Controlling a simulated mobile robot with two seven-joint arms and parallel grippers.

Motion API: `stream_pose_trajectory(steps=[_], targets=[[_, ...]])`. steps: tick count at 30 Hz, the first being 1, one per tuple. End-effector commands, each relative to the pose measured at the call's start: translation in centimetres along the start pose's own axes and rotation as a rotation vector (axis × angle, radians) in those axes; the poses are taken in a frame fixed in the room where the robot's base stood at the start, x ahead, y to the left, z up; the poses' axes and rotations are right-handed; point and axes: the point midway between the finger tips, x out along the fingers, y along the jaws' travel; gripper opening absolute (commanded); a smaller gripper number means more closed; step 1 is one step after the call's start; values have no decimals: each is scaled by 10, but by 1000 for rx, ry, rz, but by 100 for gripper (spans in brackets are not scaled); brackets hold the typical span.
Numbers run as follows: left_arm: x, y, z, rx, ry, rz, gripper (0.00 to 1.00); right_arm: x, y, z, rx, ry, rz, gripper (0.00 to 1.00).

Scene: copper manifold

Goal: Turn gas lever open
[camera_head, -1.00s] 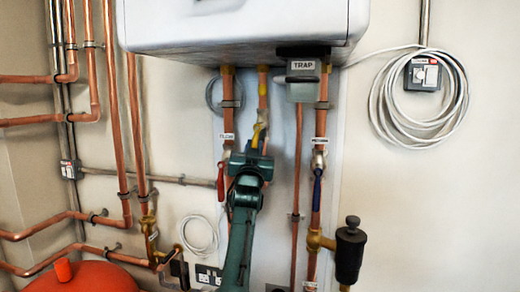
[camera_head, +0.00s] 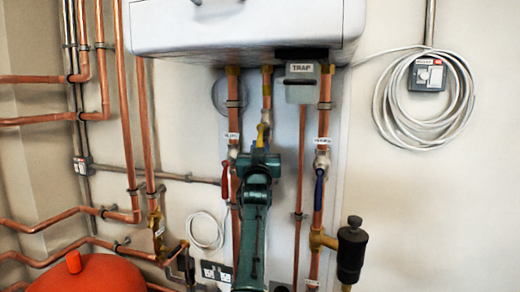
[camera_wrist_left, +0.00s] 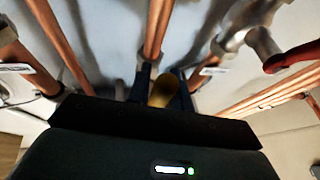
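The yellow gas lever (camera_head: 261,136) hangs down from the valve on the middle copper pipe under the boiler. My left gripper (camera_head: 259,152) is right at the lever's lower part and covers it in the head view. In the left wrist view the gas lever (camera_wrist_left: 160,95) lies between the two dark fingers of my left gripper (camera_wrist_left: 161,88). The fingers stand close together and appear to touch the lever on both sides. My right gripper is not in view.
A red lever (camera_head: 225,180) hangs just left of my gripper and shows in the left wrist view (camera_wrist_left: 293,56). A blue lever (camera_head: 319,188) is on the right pipe. The TRAP box (camera_head: 301,85) is above right. A red vessel (camera_head: 85,275) is at lower left.

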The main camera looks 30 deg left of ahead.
Motion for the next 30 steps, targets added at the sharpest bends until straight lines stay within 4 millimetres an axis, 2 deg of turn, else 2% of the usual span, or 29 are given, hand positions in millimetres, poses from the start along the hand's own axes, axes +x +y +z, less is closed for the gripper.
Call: stream_pose_trajectory(steps=[1,6,17,22,30], targets=[[0,0,0,1,0,0,25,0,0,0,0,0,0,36],[0,0,0,3,1,0,39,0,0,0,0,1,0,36],[-6,0,0,7,0,0,39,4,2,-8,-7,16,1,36],[-30,0,-1,5,0,0,39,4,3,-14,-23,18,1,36],[-89,0,-1,4,-2,1,39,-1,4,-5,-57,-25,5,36]])
